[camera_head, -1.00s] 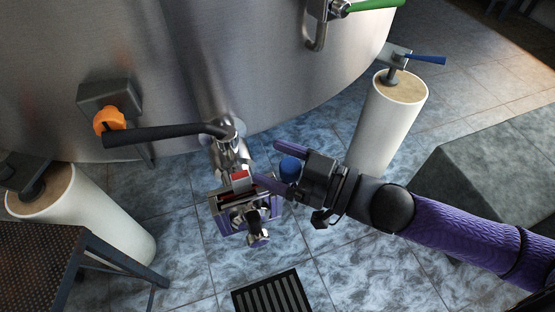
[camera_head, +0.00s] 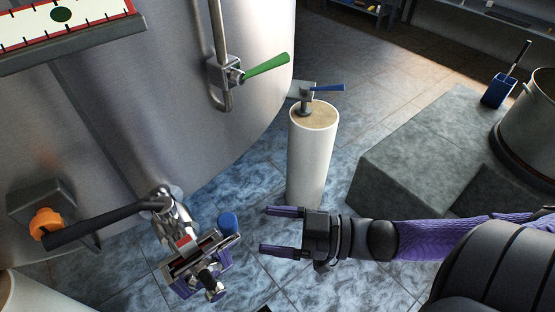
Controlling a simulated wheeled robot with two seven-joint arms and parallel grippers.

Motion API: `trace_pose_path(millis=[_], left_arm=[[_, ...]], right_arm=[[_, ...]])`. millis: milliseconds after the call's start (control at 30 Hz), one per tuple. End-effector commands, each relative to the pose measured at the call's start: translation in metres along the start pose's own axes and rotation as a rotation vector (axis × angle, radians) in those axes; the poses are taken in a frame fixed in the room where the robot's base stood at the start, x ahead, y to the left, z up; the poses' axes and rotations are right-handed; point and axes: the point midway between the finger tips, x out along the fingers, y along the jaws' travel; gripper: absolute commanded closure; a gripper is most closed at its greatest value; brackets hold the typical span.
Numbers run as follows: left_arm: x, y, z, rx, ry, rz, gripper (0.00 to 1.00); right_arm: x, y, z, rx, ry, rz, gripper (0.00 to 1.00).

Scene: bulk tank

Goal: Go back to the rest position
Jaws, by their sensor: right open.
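My right gripper (camera_head: 266,229) comes in from the right on a purple arm. Its two purple fingers point left and are apart, with nothing between them. A metal outlet fitting (camera_head: 178,226) with a red mark and purple parts hangs at the bottom of the steel tank (camera_head: 150,90). A round blue cap (camera_head: 228,222) shows at the fitting's upper right, a short gap left of my right fingertips. I cannot tell how the cap is held. My left gripper is not in view.
A black lever (camera_head: 105,222) and an orange knob (camera_head: 46,223) are at the tank's lower left. A green-handled valve (camera_head: 265,67) is on its side. A white post (camera_head: 312,155) with a blue lever stands behind my gripper. Grey blocks (camera_head: 420,150) and a pot (camera_head: 530,125) are right.

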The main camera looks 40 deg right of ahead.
Motion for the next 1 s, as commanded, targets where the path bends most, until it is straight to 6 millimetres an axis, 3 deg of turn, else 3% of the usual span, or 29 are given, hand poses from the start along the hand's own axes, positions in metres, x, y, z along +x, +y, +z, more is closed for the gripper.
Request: trace_pose_path(millis=[367, 467, 567, 633, 700, 800, 900, 1000], left_arm=[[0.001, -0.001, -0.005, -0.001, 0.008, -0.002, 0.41], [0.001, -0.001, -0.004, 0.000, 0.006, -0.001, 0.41], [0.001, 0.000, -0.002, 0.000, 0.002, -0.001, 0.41], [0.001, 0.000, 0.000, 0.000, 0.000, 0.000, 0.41], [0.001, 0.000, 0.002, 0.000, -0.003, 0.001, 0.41], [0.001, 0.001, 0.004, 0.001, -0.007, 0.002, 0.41], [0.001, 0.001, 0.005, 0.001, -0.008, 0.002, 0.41], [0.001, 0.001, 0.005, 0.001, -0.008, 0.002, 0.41]], right_arm=[[-0.001, 0.004, 0.008, -0.004, -0.018, 0.022, 0.17], [-0.018, 0.029, 0.054, -0.029, -0.151, 0.156, 0.17], [-0.063, 0.054, 0.141, -0.028, -0.422, 0.367, 0.17], [-0.105, 0.050, 0.204, 0.009, -0.643, 0.487, 0.17], [-0.148, 0.026, 0.258, 0.071, -0.862, 0.563, 0.17], [-0.200, -0.028, 0.313, 0.176, -1.139, 0.603, 0.17], [-0.237, -0.093, 0.345, 0.285, -1.370, 0.583, 0.17], [-0.263, -0.160, 0.360, 0.389, -1.565, 0.525, 0.17]])
